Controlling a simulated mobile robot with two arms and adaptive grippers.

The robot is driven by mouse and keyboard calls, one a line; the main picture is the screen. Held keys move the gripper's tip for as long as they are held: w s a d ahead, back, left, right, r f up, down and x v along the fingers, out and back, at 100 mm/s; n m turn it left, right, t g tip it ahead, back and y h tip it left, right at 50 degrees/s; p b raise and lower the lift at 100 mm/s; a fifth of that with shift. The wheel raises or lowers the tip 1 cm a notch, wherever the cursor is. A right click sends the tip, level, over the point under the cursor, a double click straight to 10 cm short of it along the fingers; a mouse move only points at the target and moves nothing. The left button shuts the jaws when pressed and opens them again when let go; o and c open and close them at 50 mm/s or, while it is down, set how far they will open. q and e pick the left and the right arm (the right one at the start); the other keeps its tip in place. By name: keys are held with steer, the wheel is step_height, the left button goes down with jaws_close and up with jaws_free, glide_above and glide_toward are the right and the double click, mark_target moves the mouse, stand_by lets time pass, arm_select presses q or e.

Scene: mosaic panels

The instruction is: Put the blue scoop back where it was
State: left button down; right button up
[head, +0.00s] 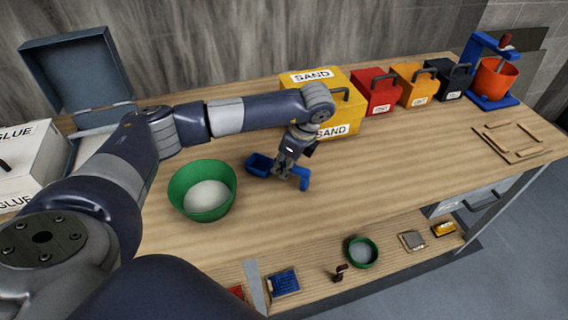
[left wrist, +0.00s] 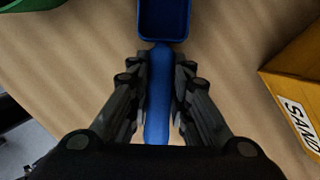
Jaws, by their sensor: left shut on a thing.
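The blue scoop (head: 258,165) is at the middle of the wooden table, between the green bowl and the yellow sand box. My left gripper (head: 286,170) is shut on its handle, with the end of the handle sticking out to the right. In the left wrist view the scoop's tray (left wrist: 164,18) is ahead of the fingers and its handle runs between them; the left gripper (left wrist: 160,90) has a finger on each side. The scoop is at or just above the tabletop; I cannot tell whether it touches. The right gripper is not in view.
A green bowl (head: 203,191) with pale contents stands left of the scoop. The yellow sand box (head: 340,121) stands behind right, beside red, orange and black boxes. White glue boxes (head: 30,160) are far left. The table (head: 390,175) is clear to the right of the gripper.

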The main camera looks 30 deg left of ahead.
arm_select(q)
steer(key=shift+f, duration=0.2)
steer(key=c, duration=1.5)
jaws_free()
steer(key=shift+o, duration=0.2)
steer(key=shift+r, duration=0.15)
